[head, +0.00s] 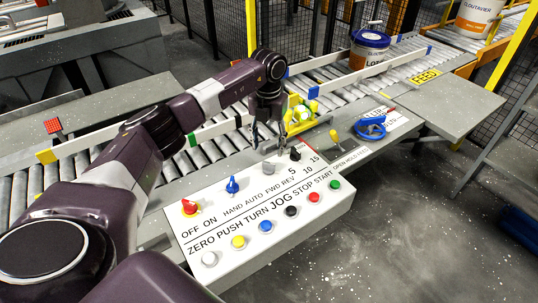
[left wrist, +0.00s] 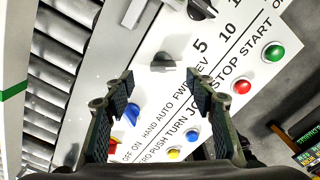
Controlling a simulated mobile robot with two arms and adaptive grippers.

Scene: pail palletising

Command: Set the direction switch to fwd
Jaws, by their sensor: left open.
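The direction switch is a grey knob (head: 269,168) above the FWD REV label on the white control panel (head: 222,217). It also shows in the left wrist view as a grey knob (left wrist: 164,62) with a raised bar. I cannot tell which label it points to. My left gripper (head: 269,140) is open and empty, above and just behind the knob in the head view. In the left wrist view its fingertips (left wrist: 160,82) are spread wide, with the knob beyond the gap between them. They look apart from it. My right gripper is in neither view.
Beside the switch sit a blue knob (head: 232,186) and a black knob (head: 295,154); a red knob (head: 189,207) is at the left. Several push buttons line the front. A yellow-handled lever (head: 334,136) and blue handwheel (head: 370,127) stand right. A roller conveyor runs behind.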

